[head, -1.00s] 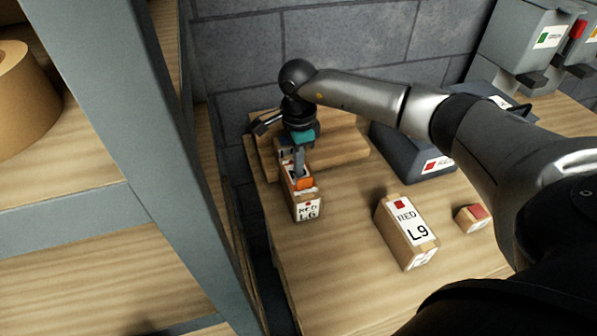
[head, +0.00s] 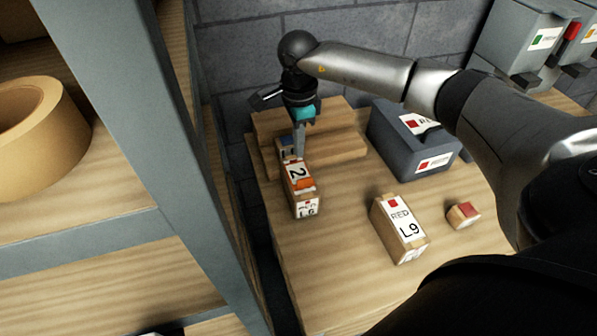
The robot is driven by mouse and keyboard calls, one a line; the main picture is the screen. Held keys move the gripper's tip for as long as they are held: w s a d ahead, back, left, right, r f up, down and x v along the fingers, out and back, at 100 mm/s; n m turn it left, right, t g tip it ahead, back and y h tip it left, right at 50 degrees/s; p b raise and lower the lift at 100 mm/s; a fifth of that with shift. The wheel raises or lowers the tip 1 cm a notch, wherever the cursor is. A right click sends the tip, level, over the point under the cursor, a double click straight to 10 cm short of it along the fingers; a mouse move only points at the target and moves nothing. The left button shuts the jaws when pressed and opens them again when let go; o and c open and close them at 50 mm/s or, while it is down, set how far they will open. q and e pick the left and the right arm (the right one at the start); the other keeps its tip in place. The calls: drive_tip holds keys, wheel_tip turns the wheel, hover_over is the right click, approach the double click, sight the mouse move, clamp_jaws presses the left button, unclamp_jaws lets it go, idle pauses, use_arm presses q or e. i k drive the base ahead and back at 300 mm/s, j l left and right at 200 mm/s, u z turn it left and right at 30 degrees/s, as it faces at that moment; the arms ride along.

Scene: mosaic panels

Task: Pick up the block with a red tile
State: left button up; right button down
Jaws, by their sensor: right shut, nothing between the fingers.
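The small wooden block with a red tile (head: 463,214) sits on the wooden table at the right, beside the carton marked RED L9 (head: 403,228). My right gripper (head: 299,153) points down at the table's back left, far to the left of that block. It is shut and empty, above or beside a piece marked 2 (head: 297,172) with an orange tile (head: 301,184). I cannot tell whether the fingertips touch it. My left gripper is not in view.
A carton marked L6 (head: 307,208) stands by the orange tile. A stepped wooden stand (head: 343,140) is behind my gripper. A grey bin with a red label (head: 400,160) stands at the back. A shelf post (head: 130,130) and tape roll (head: 75,145) are left. The front table is clear.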

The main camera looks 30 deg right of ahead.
sight(463, 215)
drive_tip(key=k, duration=1.5)
